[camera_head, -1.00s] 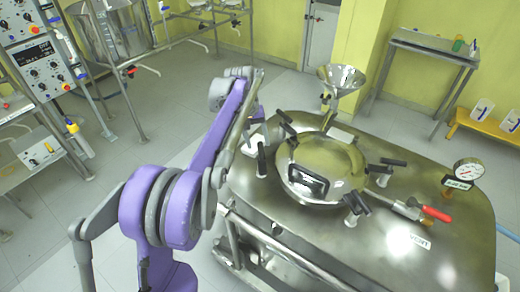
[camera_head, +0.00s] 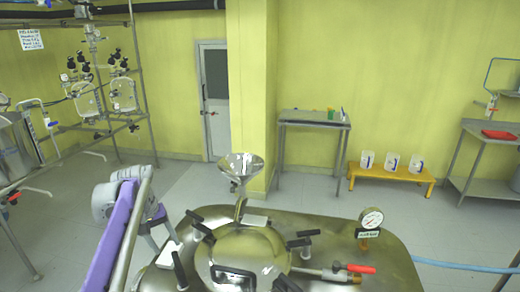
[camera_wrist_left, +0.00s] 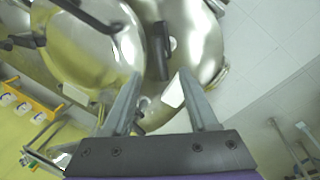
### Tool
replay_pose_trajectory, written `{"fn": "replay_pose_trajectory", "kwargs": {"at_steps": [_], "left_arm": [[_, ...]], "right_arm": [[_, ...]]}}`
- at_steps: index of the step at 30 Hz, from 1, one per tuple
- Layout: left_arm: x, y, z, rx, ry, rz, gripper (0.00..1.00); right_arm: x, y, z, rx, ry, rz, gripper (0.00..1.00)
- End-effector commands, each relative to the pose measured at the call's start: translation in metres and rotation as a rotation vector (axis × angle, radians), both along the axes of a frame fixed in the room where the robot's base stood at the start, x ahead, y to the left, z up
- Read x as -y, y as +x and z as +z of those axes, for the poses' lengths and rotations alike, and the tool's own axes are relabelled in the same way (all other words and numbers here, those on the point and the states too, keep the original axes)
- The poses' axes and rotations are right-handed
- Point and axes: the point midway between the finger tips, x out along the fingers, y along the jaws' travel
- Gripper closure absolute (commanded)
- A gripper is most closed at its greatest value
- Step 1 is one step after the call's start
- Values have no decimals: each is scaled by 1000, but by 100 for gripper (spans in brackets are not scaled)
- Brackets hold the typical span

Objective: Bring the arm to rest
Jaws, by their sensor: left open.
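My left arm's purple link (camera_head: 112,240) rises from the bottom left of the head view, beside the steel reactor vessel (camera_head: 385,262). In the left wrist view, my left gripper (camera_wrist_left: 160,75) has its two grey fingers spread apart, with nothing held between them. Beyond the fingers is the vessel's shiny round lid (camera_wrist_left: 85,50) with a black clamp handle (camera_wrist_left: 162,50). I cannot tell the gap between fingertips and metal. In the head view the left fingers are not clearly seen. My right gripper is not in view.
A steel funnel (camera_head: 241,168) stands up at the vessel's back edge. A gauge (camera_head: 371,218) and a red-handled valve (camera_head: 361,268) are at its right. A steel table (camera_head: 314,118) and a yellow bench (camera_head: 392,175) with white containers stand by the wall. Floor behind the vessel is clear.

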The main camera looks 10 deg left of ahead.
Motion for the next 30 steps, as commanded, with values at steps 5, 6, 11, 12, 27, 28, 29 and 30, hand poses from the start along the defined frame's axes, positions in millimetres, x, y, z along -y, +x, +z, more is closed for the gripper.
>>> {"fn": "replay_pose_trajectory", "kwargs": {"at_steps": [5, 6, 11, 12, 27, 28, 29, 30], "left_arm": [[41, -33, 2, 53, 54, -78, 41], [53, -45, 1, 72, 72, -104, 41], [95, -98, -12, 151, 141, -208, 41], [104, -112, -18, 170, 158, -234, 41], [165, -255, -112, 390, 310, -494, 41], [166, -257, -114, 395, 312, -500, 41], [166, -259, -116, 398, 315, -504, 41], [167, -261, -118, 402, 316, -507, 41]], "right_arm": [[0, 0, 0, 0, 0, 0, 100], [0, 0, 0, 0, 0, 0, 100], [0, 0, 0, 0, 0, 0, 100], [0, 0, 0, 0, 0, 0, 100], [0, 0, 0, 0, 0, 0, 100], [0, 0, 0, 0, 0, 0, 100], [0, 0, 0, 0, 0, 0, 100], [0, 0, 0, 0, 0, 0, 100]]}}
